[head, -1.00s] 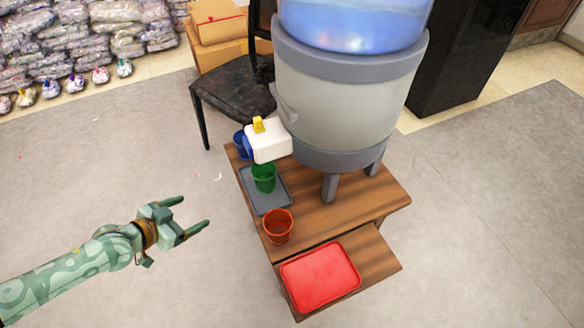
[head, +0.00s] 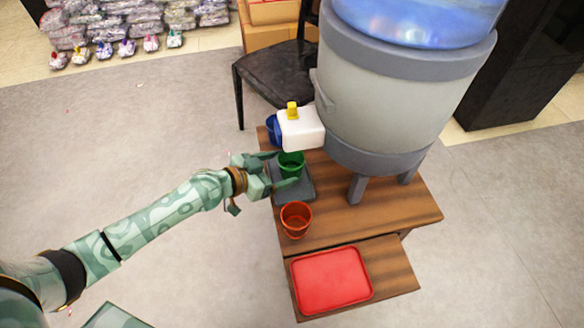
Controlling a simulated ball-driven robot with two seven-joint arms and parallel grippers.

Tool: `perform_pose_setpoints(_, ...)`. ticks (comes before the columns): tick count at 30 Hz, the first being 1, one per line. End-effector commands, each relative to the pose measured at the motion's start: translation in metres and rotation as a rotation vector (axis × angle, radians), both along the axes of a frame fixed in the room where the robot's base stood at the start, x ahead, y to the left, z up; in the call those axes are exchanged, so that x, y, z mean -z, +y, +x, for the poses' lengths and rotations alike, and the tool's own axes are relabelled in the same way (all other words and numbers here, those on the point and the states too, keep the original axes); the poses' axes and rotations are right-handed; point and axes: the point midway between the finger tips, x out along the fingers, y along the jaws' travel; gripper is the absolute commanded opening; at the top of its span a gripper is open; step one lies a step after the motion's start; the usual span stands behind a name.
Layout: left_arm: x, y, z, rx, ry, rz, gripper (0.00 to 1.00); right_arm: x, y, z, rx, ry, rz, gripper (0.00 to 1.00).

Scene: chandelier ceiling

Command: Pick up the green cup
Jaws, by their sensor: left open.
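The green cup (head: 292,165) stands upright on a grey tray (head: 304,190) on the wooden table, below the white tap block of a large water dispenser. My left gripper (head: 281,172) comes in from the left and is open. Its fingers are at the cup's left side, one toward the far side and one toward the near side, and they partly cover the cup and tray. Whether they touch the cup I cannot tell. My right gripper is not in view.
The water dispenser (head: 400,105) with its white tap block (head: 301,128) overhangs close to the cup. A blue cup (head: 272,130) is behind, an orange-red cup (head: 296,219) in front. A red tray (head: 331,279) lies on the lower step. A black chair (head: 275,75) stands behind.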

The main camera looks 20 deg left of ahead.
Motion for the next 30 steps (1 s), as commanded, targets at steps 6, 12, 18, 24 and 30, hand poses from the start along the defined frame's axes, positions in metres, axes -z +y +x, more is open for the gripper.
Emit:
perform_pose_setpoints(6, 0.015, -0.021, 0.027, -0.002, 0.003, -0.004, 0.80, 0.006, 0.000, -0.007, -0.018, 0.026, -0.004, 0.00)
perform_pose_setpoints(12, 0.016, -0.026, 0.034, -0.001, 0.000, 0.000, 0.80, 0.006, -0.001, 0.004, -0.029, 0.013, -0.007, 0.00)
perform_pose_setpoints(18, 0.015, -0.026, 0.034, -0.001, 0.000, 0.000, 0.61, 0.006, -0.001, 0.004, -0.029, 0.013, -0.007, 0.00)
perform_pose_setpoints(24, 0.015, -0.026, 0.034, -0.001, -0.001, -0.001, 0.27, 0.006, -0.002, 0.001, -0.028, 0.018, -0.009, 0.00)
perform_pose_setpoints(30, 0.015, -0.026, 0.034, -0.001, 0.000, 0.000, 0.27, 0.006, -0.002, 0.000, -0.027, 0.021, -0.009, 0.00)
